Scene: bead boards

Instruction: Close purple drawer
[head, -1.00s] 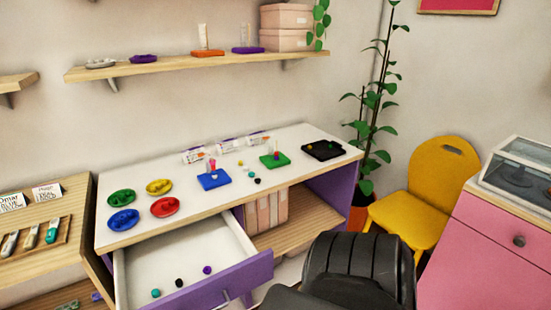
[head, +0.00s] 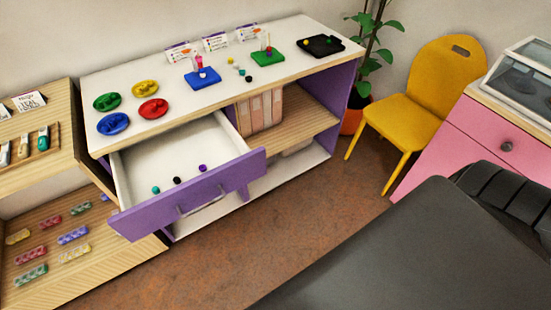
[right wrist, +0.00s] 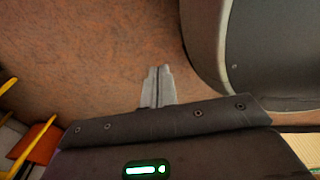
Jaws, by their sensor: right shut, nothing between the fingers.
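The purple drawer (head: 150,217) is pulled well out from the white-topped desk (head: 180,116) in the head view. Its front has a pale bar handle (head: 203,203). Inside lie a teal bead (head: 156,190), a black bead (head: 177,180) and a purple bead (head: 202,168). My right gripper (right wrist: 158,72) shows in the right wrist view, with its fingers together and nothing between them, above the brown floor and away from the drawer. My left gripper is in neither view.
On the desk are several coloured dishes (head: 151,109) and peg boards (head: 202,77). A yellow chair (head: 405,110) and a pink cabinet (head: 455,150) stand at the right. A wooden shelf unit (head: 60,170) is at the left. Brown floor (head: 250,235) lies open before the drawer.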

